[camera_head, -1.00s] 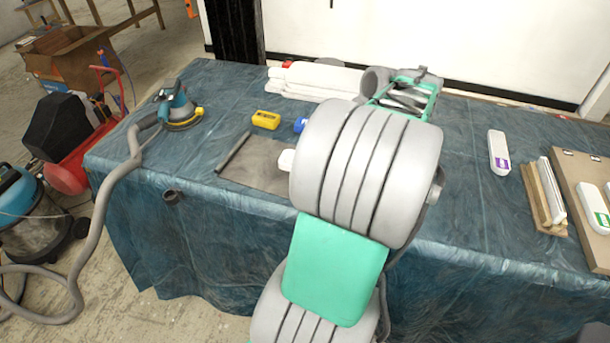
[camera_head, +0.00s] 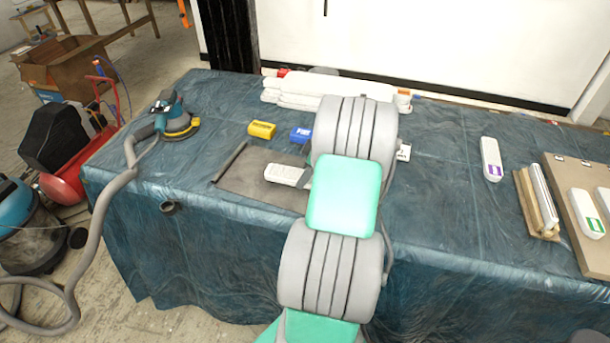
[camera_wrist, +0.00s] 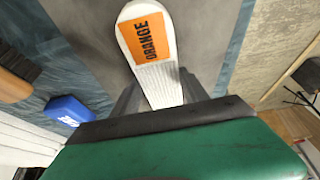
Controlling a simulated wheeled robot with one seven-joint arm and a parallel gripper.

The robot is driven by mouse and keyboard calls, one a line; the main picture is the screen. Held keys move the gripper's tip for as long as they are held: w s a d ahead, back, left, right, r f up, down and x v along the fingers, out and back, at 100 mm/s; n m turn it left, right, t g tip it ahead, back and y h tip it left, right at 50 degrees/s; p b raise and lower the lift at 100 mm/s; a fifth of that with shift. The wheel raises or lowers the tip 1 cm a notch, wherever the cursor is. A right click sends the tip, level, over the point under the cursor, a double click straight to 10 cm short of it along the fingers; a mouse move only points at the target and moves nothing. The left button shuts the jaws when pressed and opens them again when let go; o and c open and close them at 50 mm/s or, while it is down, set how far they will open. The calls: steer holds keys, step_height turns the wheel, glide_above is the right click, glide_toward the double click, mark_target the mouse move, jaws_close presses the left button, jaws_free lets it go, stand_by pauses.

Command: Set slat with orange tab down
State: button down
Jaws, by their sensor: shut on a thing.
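The white slat has an orange tab marked ORANGE (camera_wrist: 150,40) in the wrist view. My gripper (camera_wrist: 158,92) is shut on its near, ribbed end, with a dark finger on each side. In the head view the slat (camera_head: 284,175) shows as a pale piece over the grey mat (camera_head: 245,180), left of my arm. Its orange tab does not show there. My gripper is mostly hidden behind my arm, with one fingertip (camera_head: 308,179) at the slat. I cannot tell whether the slat touches the mat.
A yellow block (camera_head: 262,130) and a blue block (camera_head: 300,135) lie behind the mat. A sander (camera_head: 172,118) with a hose is at the left. A purple-marked slat (camera_head: 491,158) and a board (camera_head: 572,235) are at the right.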

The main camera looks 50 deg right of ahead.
steer(key=shift+f, duration=0.6)
steer(key=c, duration=0.6)
jaws_free()
steer(key=shift+r, duration=0.1)
steer(key=v, duration=1.2)
steer(key=w+a+r+m, duration=0.1)
steer(key=w+a+r, duration=0.15)
steer(key=a, duration=0.85)
steer(key=w+a+r+m, duration=0.1)
steer(key=w+a+r, duration=0.15)
steer(key=a, duration=0.85)
steer(key=s+a+f+m, duration=0.1)
steer(key=s+a, duration=0.2)
steer(key=a, duration=0.2)
steer(key=s+a+f+m+h, duration=0.1)
steer(key=s+a, duration=0.2)
steer(key=a, duration=0.3)
steer(key=s+a+f+m+h, duration=0.1)
steer(key=s+a, duration=0.2)
steer(key=a, duration=0.2)
steer(key=shift+s+a+g, duration=0.25)
steer(key=shift+g, duration=0.05)
